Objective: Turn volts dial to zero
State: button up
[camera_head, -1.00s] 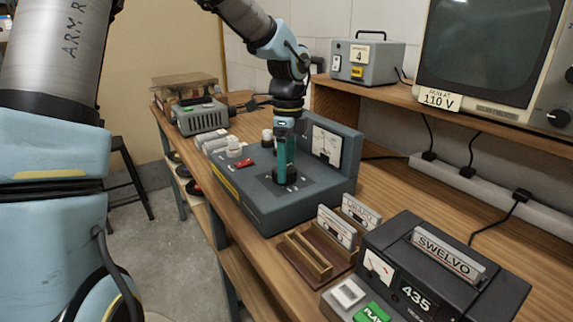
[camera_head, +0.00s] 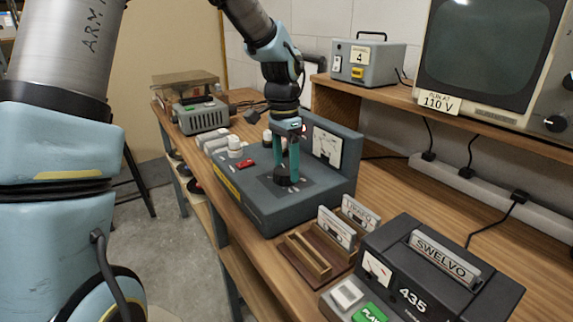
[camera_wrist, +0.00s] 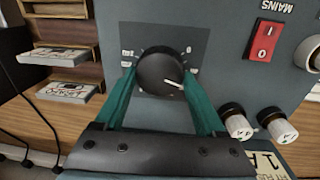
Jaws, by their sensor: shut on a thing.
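The volts dial is a black round knob (camera_wrist: 160,72) with a white pointer line, on a dark square plate of the blue-grey power unit (camera_head: 262,205). In the wrist view its pointer aims toward the lower right; the scale marks around it are too small to read. My gripper (camera_head: 287,180) points down at the knob, with its teal fingers on either side. In the wrist view the fingers (camera_wrist: 160,85) are shut on the knob. In the head view the fingers partly cover the knob.
The unit also bears a red mains switch (camera_wrist: 265,41), white-capped terminals (camera_wrist: 237,124) and an upright meter (camera_head: 327,147). A cassette rack (camera_head: 300,262) and a black tape player (camera_head: 440,270) stand at the near right. A monitor (camera_head: 490,50) sits on the shelf behind.

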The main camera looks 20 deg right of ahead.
aim_at(281, 168)
jog(key=n, duration=0.5)
jog(key=shift+n, duration=0.3)
jog(key=n, duration=0.5)
jog(key=shift+w+a+n+t+h, duration=0.1)
jog(key=shift+a+n+t+h, duration=0.05)
jog(key=shift+n+t+h, duration=0.15)
jog(key=o, duration=1.3)
jog(key=r, duration=0.3)
jog(key=r+b, duration=0.1)
jog(key=r, duration=0.6)
jog(key=shift+w+a+r, duration=0.15)
jog(key=shift+a+r, duration=0.25)
